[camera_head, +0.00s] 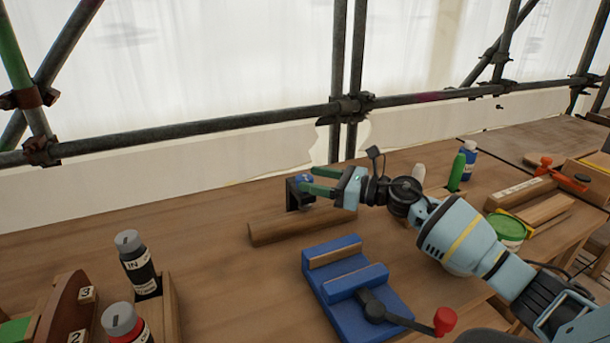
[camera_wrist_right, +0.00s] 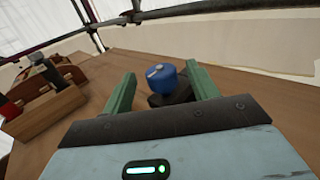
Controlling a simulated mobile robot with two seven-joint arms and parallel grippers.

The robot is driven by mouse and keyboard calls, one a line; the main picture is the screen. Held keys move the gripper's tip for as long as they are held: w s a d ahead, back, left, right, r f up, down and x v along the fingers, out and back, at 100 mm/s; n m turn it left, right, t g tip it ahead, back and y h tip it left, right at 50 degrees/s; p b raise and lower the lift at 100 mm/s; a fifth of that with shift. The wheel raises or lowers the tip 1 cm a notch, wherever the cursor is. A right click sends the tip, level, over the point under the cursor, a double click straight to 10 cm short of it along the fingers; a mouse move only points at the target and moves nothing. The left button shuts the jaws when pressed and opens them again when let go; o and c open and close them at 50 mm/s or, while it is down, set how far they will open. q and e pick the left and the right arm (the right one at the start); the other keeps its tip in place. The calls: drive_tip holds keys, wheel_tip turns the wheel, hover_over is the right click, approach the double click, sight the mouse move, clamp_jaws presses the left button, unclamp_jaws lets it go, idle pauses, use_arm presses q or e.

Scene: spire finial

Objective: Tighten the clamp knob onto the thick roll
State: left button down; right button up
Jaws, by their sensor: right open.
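A round blue knob (camera_head: 304,178) with a pale mark on top sits on a black block or bracket (camera_head: 294,196) by a wooden beam. In the right wrist view the blue knob (camera_wrist_right: 165,80) and the black block (camera_wrist_right: 172,98) show ahead, between the two green fingers. My right gripper (camera_head: 312,180) is open, its fingers on either side of the knob; I cannot tell whether they touch it. It also shows in the right wrist view (camera_wrist_right: 160,76). I cannot make out a thick roll. My left gripper is not in view.
The wooden beam (camera_head: 270,230) lies under my right gripper. A blue vise (camera_head: 328,257) with a red-ended handle (camera_head: 444,320) stands in front. Bottles (camera_head: 137,262) stand at left. A green bottle (camera_head: 456,172) and green-lidded tub (camera_head: 508,228) stand at right. Scaffold pipes run behind.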

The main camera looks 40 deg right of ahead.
sight(304, 177)
drive_tip(key=shift+x, duration=1.6)
drive_tip(key=shift+c, duration=0.3)
